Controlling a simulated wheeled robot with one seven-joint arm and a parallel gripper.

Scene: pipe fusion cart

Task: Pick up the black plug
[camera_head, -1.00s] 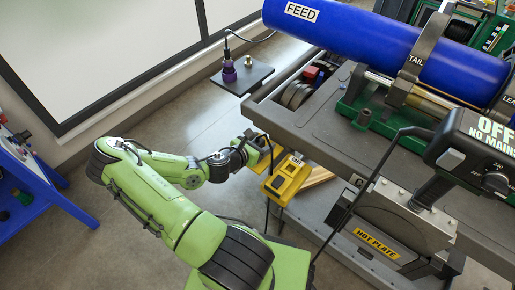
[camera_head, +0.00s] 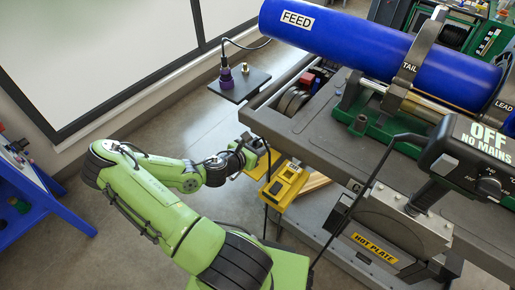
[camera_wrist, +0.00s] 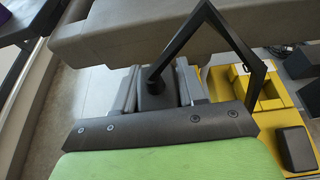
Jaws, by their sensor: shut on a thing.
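My gripper (camera_wrist: 157,88) shows its two grey jaws in the wrist view, shut on the black plug (camera_wrist: 155,98) between them. A black cable (camera_wrist: 207,12) rises from the plug and bends sharply down to the right. In the head view my gripper (camera_head: 250,153) is beside the cart's left edge, just above and left of the yellow socket box (camera_head: 284,186). The plug itself is hard to make out there. In the wrist view the yellow box (camera_wrist: 243,120) lies right of the jaws, with black blocks on it.
The grey cart top (camera_head: 310,135) is close to my gripper and crosses the top of the wrist view. A small dark shelf (camera_head: 238,86) bears a purple connector (camera_head: 225,73). The hot plate (camera_head: 385,235) stands at right.

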